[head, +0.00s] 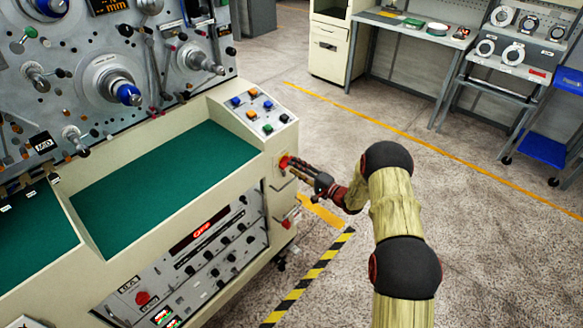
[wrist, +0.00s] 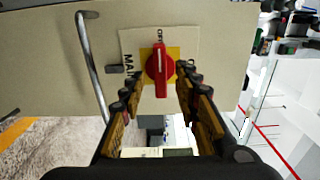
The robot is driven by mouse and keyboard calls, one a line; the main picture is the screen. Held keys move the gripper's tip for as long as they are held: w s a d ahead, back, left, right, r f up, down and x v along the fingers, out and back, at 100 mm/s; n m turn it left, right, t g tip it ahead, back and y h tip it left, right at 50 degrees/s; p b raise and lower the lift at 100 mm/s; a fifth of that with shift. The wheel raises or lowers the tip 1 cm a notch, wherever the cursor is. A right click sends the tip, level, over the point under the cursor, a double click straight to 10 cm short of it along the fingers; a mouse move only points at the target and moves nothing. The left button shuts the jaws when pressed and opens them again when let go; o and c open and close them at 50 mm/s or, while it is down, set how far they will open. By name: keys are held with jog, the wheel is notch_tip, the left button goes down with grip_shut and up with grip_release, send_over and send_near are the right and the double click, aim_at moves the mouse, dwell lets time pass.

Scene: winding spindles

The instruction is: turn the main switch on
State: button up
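The main switch is a red rotary knob (wrist: 160,68) on a yellow plate, on the end face of the machine's cream cabinet. In the wrist view its grip bar stands upright in the picture, one end toward a small label (wrist: 160,34) that seems to read OFF. A MAIN label (wrist: 128,66) is partly visible left of it. In the head view the red knob (head: 284,161) shows at my fingertips. My gripper (wrist: 157,84) is open, one finger on each side of the knob, with visible gaps. I cannot tell how deep the knob sits between the fingers.
A metal bar handle (wrist: 92,70) stands out from the cabinet left of the switch. Push buttons (head: 259,110) sit on the cabinet top above it. Another red knob (head: 287,224) is lower on the cabinet. Floor to the right is clear up to the workbench (head: 400,30).

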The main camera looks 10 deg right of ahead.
jog(key=shift+x, duration=1.3)
jog(key=shift+c, duration=0.9)
grip_shut()
